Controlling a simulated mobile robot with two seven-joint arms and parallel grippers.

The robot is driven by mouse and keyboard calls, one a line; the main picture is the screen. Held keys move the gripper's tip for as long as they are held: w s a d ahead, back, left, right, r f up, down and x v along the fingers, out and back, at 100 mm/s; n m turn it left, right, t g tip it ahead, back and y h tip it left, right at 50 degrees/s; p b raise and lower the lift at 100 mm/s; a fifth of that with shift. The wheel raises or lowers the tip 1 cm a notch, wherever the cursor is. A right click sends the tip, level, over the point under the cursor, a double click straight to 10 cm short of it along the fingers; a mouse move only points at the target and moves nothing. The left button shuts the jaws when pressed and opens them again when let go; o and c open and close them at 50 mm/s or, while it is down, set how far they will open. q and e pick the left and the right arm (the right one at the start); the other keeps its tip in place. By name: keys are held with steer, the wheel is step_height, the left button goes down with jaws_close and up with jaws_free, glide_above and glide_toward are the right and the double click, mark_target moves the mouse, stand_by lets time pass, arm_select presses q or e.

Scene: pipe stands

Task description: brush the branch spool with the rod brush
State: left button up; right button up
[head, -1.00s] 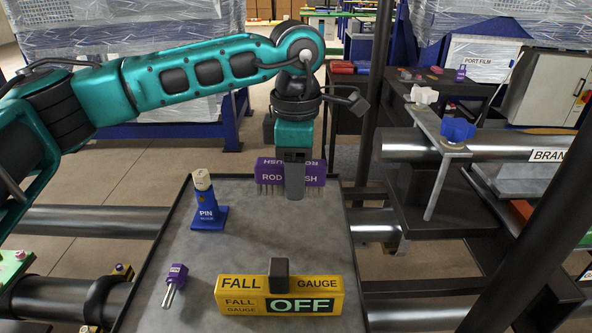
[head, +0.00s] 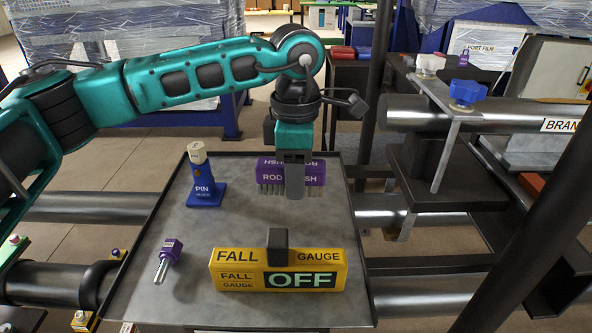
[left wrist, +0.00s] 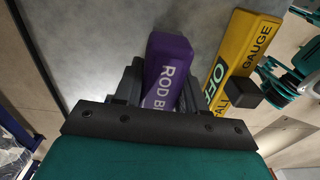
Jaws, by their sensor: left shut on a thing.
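The rod brush (head: 271,172) is a purple block with grey bristles pointing down, held above the far part of the grey tray. My left gripper (head: 294,182) is shut on it from above. In the left wrist view the purple brush (left wrist: 163,60) sits between the dark jaws (left wrist: 158,88). The branch spool (head: 515,113) appears to be the dark grey pipe at right with a partly cut-off "BRAN" label. The brush is well left of this pipe and apart from it. My right gripper is not in view.
The tray (head: 215,235) holds a blue pin gauge (head: 206,188), a yellow fall gauge (head: 278,270) reading OFF, and a small purple-handled tool (head: 167,258). A bracket (head: 447,150) with a blue knob (head: 467,92) stands by the pipe. A dark post (head: 540,175) rises at right.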

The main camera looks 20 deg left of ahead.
mark_target(296, 224)
arm_select(q)
steer(key=shift+f, duration=0.5)
steer(key=o, duration=1)
steer(key=shift+f+b, duration=0.2)
steer(key=shift+b, duration=0.15)
steer(key=shift+f+b, duration=0.75)
steer(key=shift+f, duration=0.3)
steer(key=shift+f+b, duration=1.45)
steer(key=shift+f, duration=0.5)
steer(key=shift+f, duration=0.15)
